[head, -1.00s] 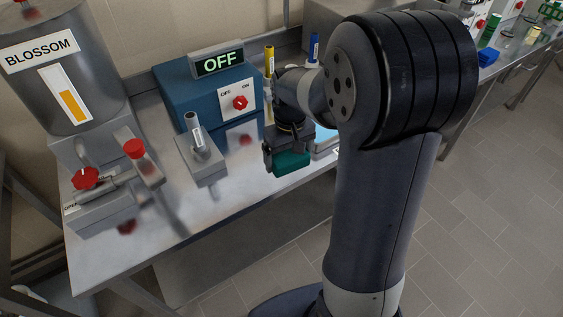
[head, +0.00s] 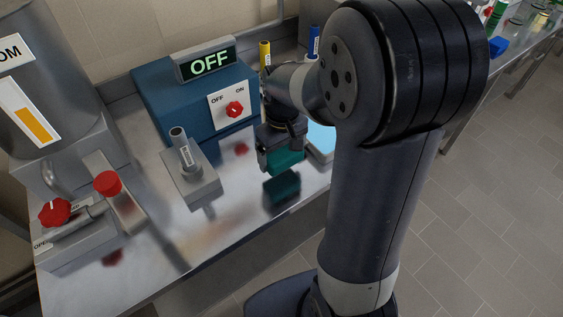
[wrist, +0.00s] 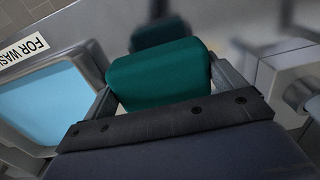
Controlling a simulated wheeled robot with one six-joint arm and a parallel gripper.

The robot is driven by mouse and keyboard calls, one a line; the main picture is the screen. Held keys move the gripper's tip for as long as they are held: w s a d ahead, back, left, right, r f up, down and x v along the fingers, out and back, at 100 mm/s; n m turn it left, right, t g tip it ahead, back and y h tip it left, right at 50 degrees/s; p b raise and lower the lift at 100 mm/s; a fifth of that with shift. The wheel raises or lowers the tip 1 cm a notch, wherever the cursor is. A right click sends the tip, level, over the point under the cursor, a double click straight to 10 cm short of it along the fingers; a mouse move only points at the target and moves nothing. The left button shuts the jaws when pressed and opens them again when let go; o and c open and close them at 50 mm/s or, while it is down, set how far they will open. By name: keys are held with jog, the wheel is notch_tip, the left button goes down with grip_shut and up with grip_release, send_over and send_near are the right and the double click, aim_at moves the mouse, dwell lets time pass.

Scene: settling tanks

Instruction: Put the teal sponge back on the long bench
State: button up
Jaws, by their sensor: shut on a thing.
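My gripper (head: 283,158) is shut on the teal sponge (head: 287,163) and holds it above the steel bench (head: 235,213). A dark reflection of the sponge shows on the bench top below it, with a gap between. In the wrist view the sponge (wrist: 158,76) sits between the two fingers of my gripper (wrist: 163,88). Part of the sponge is hidden by my gripper. I cannot tell from the frames whether this steel bench or the one at the back right is the long bench.
A tray of light blue liquid (wrist: 45,105), labelled "FOR WAS…", is beside the gripper. A blue switch box (head: 165,105) reads OFF. A grey block with a tube (head: 190,175) and red-knobbed valves (head: 108,184) stand left. The bench front between is clear. Yellow and blue bottles stand behind.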

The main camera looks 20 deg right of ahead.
aim_at(283, 151)
jog(key=shift+f, duration=2.05)
jog(key=shift+f, duration=0.15)
jog(key=o, duration=0.8)
jog(key=shift+c, duration=0.2)
notch_tip(283, 151, up, 12)
jog(key=shift+r, duration=0.15)
